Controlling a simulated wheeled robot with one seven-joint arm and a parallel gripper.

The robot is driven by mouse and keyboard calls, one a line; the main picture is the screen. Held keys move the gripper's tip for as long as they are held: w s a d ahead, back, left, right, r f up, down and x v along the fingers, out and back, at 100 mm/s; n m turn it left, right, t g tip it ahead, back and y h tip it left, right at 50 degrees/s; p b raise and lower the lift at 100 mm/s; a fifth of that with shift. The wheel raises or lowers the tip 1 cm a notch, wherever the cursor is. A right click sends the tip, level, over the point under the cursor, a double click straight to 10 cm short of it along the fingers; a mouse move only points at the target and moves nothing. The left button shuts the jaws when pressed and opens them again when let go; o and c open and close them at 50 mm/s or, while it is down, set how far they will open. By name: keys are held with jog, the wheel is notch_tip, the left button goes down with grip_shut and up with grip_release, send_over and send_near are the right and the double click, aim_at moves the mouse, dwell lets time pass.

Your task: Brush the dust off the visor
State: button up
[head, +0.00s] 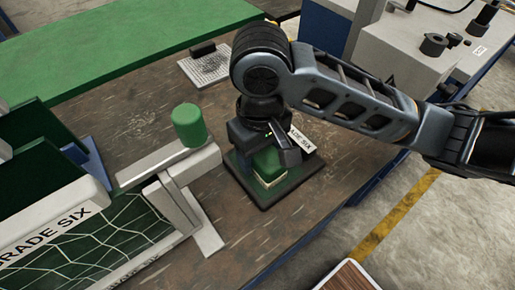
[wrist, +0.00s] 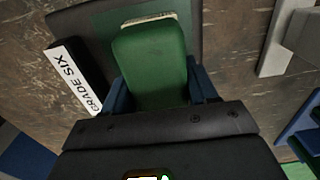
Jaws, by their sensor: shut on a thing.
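My gripper (head: 266,152) points down at the middle of the table and is shut on a green block (head: 267,166) with a pale lower edge, likely the brush. In the wrist view the green block (wrist: 152,62) sits between my two blue fingers, with a pale strip past its far end. Below it is a dark square tray (head: 283,190) with a green inner face; whether the block touches it I cannot tell. A tilted grey plate (head: 150,166) on a stand to the left may be the visor; I see no clear dust on it.
A green cylinder (head: 189,125) stands beside the grey plate. A "GRADE SIX" label (head: 301,139) is by the tray. A netted green panel (head: 95,235) is at lower left. A light mesh pad (head: 206,69) with a black block lies behind. Grey machinery (head: 395,45) stands back right.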

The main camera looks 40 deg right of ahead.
jog(key=shift+s, duration=0.1)
jog(key=shift+s+f, duration=0.1)
jog(key=shift+s, duration=0.85)
jog(key=shift+w, duration=0.1)
jog(key=shift+w+f+p, duration=0.1)
jog(key=shift+w+p, duration=0.25)
jog(key=shift+w, duration=0.6)
jog(key=shift+w+p, duration=0.4)
jog(key=shift+w, duration=0.6)
notch_tip(320, 180, up, 5)
jog(key=p, duration=0.4)
jog(key=shift+r+p, duration=0.2)
jog(key=shift+p, duration=0.15)
jog(key=shift+f, duration=0.1)
